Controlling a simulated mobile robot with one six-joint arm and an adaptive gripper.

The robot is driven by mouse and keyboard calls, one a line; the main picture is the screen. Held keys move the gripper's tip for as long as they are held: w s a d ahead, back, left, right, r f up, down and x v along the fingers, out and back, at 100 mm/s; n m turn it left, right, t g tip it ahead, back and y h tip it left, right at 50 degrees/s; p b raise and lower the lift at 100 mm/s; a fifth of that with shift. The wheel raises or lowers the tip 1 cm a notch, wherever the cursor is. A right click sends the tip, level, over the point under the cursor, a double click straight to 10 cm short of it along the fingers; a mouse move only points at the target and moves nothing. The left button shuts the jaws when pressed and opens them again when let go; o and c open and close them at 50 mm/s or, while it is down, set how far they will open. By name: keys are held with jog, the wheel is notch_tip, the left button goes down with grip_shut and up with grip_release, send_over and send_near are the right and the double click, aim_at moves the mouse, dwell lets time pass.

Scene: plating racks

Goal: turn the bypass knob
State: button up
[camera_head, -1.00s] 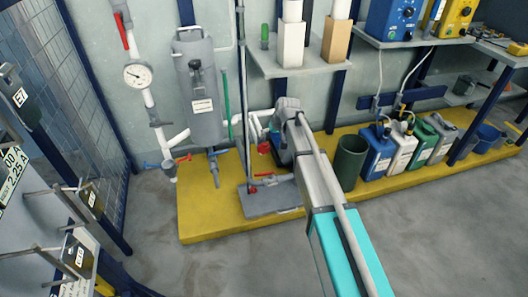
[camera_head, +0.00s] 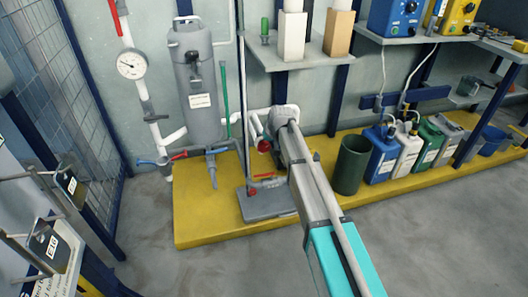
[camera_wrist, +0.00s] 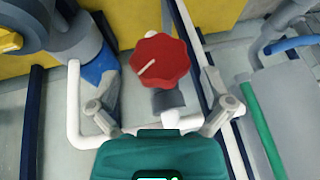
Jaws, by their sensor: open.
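A red lobed knob (camera_wrist: 162,60) with a pale pointer line shows in the upper middle of the wrist view, above a grey stem and white pipe. I take it for the bypass knob; no label shows. A red knob (camera_head: 264,146) also shows in the head view, just left of my arm, among white pipes behind the grey pump base. My gripper (camera_wrist: 160,92) is open, with its grey fingers spread left and right below the knob in the wrist view. The knob appears centred between and beyond them, with no contact seen. In the head view my arm hides the fingertips.
A grey filter vessel (camera_head: 198,85) and gauge (camera_head: 131,65) stand left of my arm. A dark green bin (camera_head: 350,165) and several canisters (camera_head: 381,155) stand to the right on the yellow platform (camera_head: 205,228). White pipes surround the knob. The grey floor in front is clear.

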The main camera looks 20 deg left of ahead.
jog(key=shift+b+x, duration=1.05)
jog(key=shift+x, duration=0.45)
jog(key=c, duration=1)
jog(key=shift+o, duration=0.2)
